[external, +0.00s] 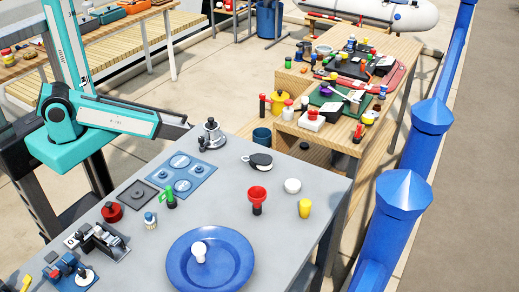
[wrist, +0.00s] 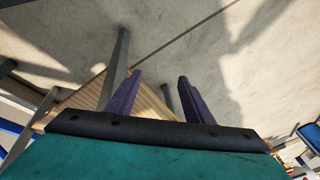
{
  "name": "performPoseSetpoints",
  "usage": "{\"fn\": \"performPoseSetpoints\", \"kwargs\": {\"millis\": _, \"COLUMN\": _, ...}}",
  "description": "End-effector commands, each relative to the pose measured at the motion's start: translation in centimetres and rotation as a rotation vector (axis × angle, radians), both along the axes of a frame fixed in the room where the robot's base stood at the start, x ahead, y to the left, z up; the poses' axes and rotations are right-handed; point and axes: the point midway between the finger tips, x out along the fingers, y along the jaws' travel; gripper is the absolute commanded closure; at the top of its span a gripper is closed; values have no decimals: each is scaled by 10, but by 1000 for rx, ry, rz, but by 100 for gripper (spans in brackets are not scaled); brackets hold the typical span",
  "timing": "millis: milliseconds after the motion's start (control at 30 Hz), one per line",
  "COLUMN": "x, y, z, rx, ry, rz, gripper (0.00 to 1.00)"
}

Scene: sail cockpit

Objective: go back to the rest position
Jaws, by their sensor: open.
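My gripper (wrist: 160,82) shows in the wrist view with its two purple fingers apart and nothing between them. Beyond them are pale floor, a wooden slatted surface (wrist: 90,95) and grey posts. In the external view my teal arm is raised at the left, over the left edge of the grey table (external: 240,172). I cannot make out the fingers there. No object is seen in my grip.
A blue railing (external: 405,200) runs along the right.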

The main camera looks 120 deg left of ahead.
Motion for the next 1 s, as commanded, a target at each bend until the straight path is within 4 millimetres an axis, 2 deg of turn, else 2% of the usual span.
{"fn": "performPoseSetpoints", "kwargs": {"millis": 33, "x": 2, "y": -29, "z": 2, "rx": -34, "ry": 15, "rz": 0, "gripper": 53}}
{"fn": "performPoseSetpoints", "kwargs": {"millis": 100, "x": 3, "y": -62, "z": -3, "rx": -78, "ry": 34, "rz": 9, "gripper": 53}}
{"fn": "performPoseSetpoints", "kwargs": {"millis": 400, "x": -12, "y": -187, "z": -9, "rx": -227, "ry": 143, "rz": 45, "gripper": 53}}
{"fn": "performPoseSetpoints", "kwargs": {"millis": 700, "x": -42, "y": -295, "z": 0, "rx": -332, "ry": 281, "rz": 47, "gripper": 53}}
{"fn": "performPoseSetpoints", "kwargs": {"millis": 1000, "x": -64, "y": -375, "z": 14, "rx": -391, "ry": 406, "rz": -53, "gripper": 53}}
